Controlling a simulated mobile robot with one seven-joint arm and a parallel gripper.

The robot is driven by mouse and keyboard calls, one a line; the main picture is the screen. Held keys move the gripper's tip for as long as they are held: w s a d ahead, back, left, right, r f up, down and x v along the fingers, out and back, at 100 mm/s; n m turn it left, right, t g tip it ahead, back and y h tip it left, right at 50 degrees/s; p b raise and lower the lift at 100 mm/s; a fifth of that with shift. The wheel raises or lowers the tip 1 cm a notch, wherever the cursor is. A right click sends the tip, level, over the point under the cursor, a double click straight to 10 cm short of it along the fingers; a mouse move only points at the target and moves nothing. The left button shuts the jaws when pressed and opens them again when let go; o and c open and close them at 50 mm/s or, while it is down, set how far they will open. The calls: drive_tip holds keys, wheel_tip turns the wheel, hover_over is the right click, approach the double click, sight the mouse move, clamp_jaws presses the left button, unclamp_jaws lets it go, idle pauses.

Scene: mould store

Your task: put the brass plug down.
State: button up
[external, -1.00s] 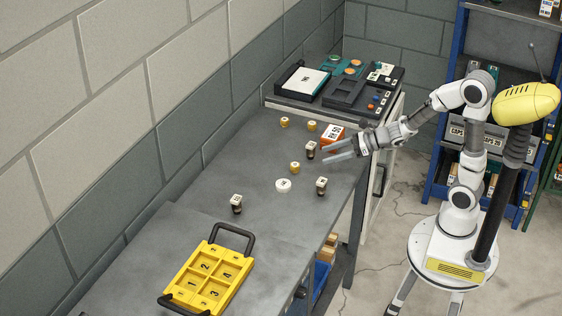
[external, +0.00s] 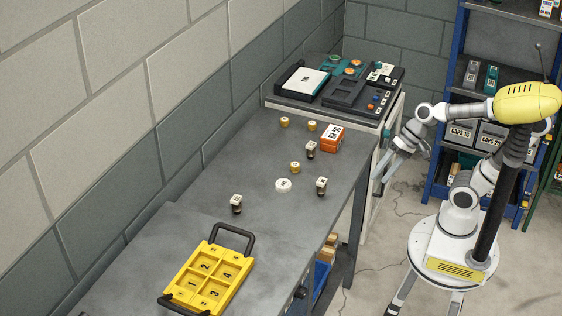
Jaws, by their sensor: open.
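Three small brass-coloured plugs stand on the grey bench: one at the back left (external: 284,122), one beside it to the right (external: 312,126), and one nearer the middle (external: 295,167). I cannot tell which of them the task names. My gripper (external: 383,180) is open, with nothing visible between its fingers. It points downward just off the bench's right edge, apart from all the plugs.
An orange box (external: 332,138), dark white-topped pieces (external: 311,150) (external: 322,186) (external: 236,204) and a white disc (external: 283,185) stand around the plugs. A yellow numbered tray (external: 185,287) lies at the front. A machine panel (external: 345,93) fills the far end. Bare bench lies left of the disc.

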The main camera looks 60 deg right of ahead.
drive_tip(key=s+d+r+n+h, duration=0.1)
drive_tip(key=s+d+n+h, duration=0.2)
drive_tip(key=d+n+h, duration=0.2)
drive_tip(key=d+n, duration=0.2)
drive_tip(key=d, duration=0.1)
drive_tip(key=shift+s+d+r+t, duration=0.25)
drive_tip(key=shift+s+r+t, duration=0.05)
drive_tip(key=shift+s+r, duration=0.1)
wheel_tip(320, 180, up, 18)
drive_tip(key=p, duration=1.8)
drive_tip(key=shift+r, duration=0.2)
